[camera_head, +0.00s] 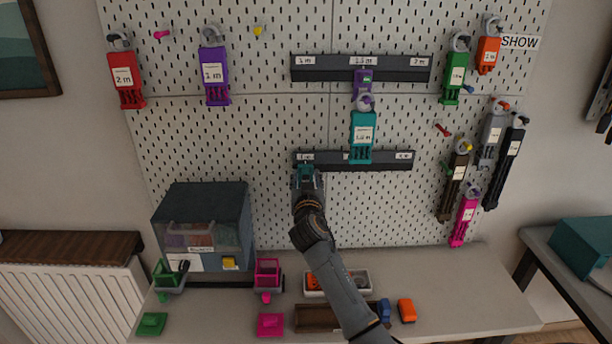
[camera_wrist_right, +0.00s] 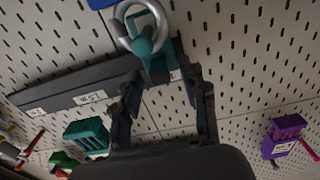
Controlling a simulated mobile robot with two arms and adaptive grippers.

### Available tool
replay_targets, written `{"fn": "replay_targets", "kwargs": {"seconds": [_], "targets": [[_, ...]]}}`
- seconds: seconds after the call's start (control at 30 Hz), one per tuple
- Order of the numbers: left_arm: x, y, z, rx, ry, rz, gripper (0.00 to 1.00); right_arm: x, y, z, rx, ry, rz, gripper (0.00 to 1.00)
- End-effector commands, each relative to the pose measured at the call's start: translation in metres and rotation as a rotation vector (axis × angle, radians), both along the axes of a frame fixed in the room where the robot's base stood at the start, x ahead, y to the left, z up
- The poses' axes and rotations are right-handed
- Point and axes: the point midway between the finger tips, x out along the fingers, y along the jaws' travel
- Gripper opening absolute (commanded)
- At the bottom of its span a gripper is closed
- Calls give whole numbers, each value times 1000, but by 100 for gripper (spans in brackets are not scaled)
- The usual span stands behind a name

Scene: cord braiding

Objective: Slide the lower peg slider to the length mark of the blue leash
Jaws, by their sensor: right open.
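The lower rail (camera_head: 385,160) is dark and carries white length labels. A teal peg slider (camera_head: 304,169) sits near its left end. My right gripper (camera_head: 307,180) is in front of it. In the right wrist view the open fingers stand on either side of the teal slider (camera_wrist_right: 153,62), which has a grey ring (camera_wrist_right: 121,22) around its end; contact is unclear. A blue edge (camera_wrist_right: 100,3) shows at the top of that view; the rest is cut off. A teal leash (camera_head: 362,130) hangs below the upper rail's purple slider (camera_head: 363,83). My left gripper is not in view.
The upper rail (camera_head: 325,69) crosses the pegboard above. Red (camera_head: 126,78) and purple (camera_head: 214,73) leashes hang at left. Several others, including a green one (camera_head: 454,75), hang at right. Bins and small blocks stand on the table (camera_head: 460,300) below.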

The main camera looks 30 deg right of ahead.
Motion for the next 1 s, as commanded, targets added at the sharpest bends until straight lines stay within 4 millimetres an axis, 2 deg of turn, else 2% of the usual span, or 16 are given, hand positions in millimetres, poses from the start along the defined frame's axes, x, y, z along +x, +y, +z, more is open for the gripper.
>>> {"fn": "replay_targets", "kwargs": {"seconds": [0.37,0.5,0.57,0.6,0.87,1.0], "targets": [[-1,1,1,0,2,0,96,4,-2,0,0,0,0,43],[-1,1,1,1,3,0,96,4,-2,0,0,0,0,15],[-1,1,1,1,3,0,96,4,-2,0,0,0,0,3],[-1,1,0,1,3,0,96,4,-2,0,0,0,0,0],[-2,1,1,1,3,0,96,3,-3,0,1,1,0,0],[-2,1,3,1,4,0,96,-2,-11,0,0,1,-1,0]]}}
